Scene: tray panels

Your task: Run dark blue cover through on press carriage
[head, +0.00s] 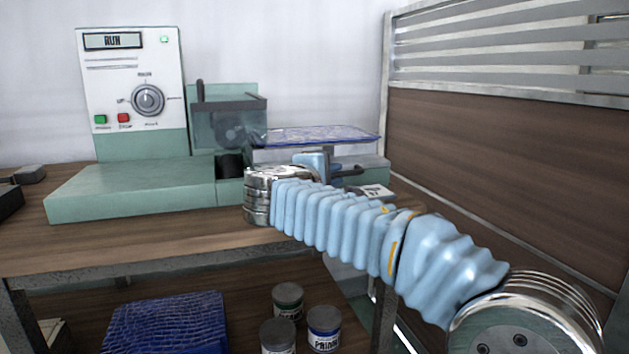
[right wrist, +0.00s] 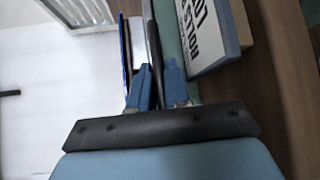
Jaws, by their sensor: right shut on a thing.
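The press (head: 130,150) has a green body and a white control panel with a display reading RUN. The dark blue cover (head: 325,134) lies flat on the carriage to the right of the clear guard (head: 228,120); its thin blue edge also shows in the right wrist view (right wrist: 125,55). My right gripper (head: 318,165) is at the carriage's front, below the cover. In the right wrist view its blue fingers (right wrist: 156,88) are shut on a dark bar, seemingly the carriage handle (right wrist: 151,40). My arm hides part of the carriage. My left gripper is out of view.
A lettered sign (right wrist: 208,35) stands close to the right of my fingers in the right wrist view. A slatted partition (head: 490,130) bounds the right side. Several jars (head: 324,328) and a blue textured piece (head: 168,322) lie on the lower shelf.

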